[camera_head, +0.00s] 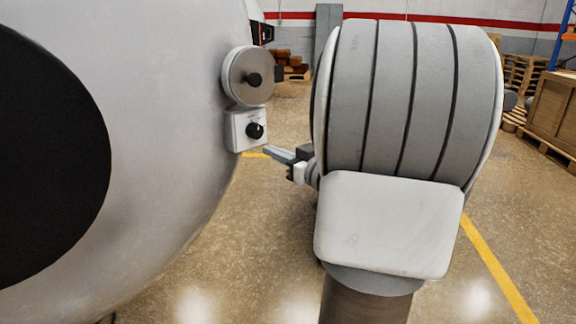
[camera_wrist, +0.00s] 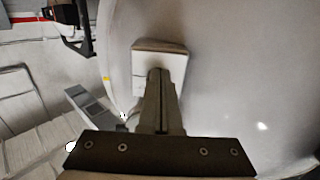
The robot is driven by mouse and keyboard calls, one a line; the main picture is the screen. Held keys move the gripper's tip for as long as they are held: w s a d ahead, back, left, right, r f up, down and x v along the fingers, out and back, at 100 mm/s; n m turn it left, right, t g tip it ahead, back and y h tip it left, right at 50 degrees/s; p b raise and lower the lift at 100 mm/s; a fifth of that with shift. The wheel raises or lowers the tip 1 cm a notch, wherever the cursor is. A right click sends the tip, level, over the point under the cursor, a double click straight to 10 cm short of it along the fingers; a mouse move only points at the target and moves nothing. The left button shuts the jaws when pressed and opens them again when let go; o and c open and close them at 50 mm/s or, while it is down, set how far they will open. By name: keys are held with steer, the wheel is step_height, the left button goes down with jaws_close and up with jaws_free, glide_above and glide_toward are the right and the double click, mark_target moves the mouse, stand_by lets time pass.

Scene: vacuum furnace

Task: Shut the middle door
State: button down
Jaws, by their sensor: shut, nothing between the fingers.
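A large pale rounded furnace part (camera_head: 165,130) with a dark round area fills the left of the head view. I cannot tell whether it is the middle door or the furnace body. A round metal disc with a black knob (camera_head: 248,77) is on its right edge, above a white box with a black knob (camera_head: 246,130). My gripper (camera_head: 268,151) is shut and empty, just right of and below that box. In the wrist view my fingers (camera_wrist: 157,75) overlap a pale box (camera_wrist: 158,52) on a pale curved surface (camera_wrist: 235,75); contact cannot be told.
Stacked pallets (camera_head: 522,75) and a wooden crate (camera_head: 555,110) stand at the far right. Wood lies on a pallet (camera_head: 290,68) at the back. The speckled floor (camera_head: 265,220) between the furnace part and my arm is clear.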

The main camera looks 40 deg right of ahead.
mark_target(252, 142)
steer(key=w+b, duration=0.1)
steer(key=w, duration=0.3)
steer(key=shift+w, duration=0.4)
steer(key=shift+w, duration=0.1)
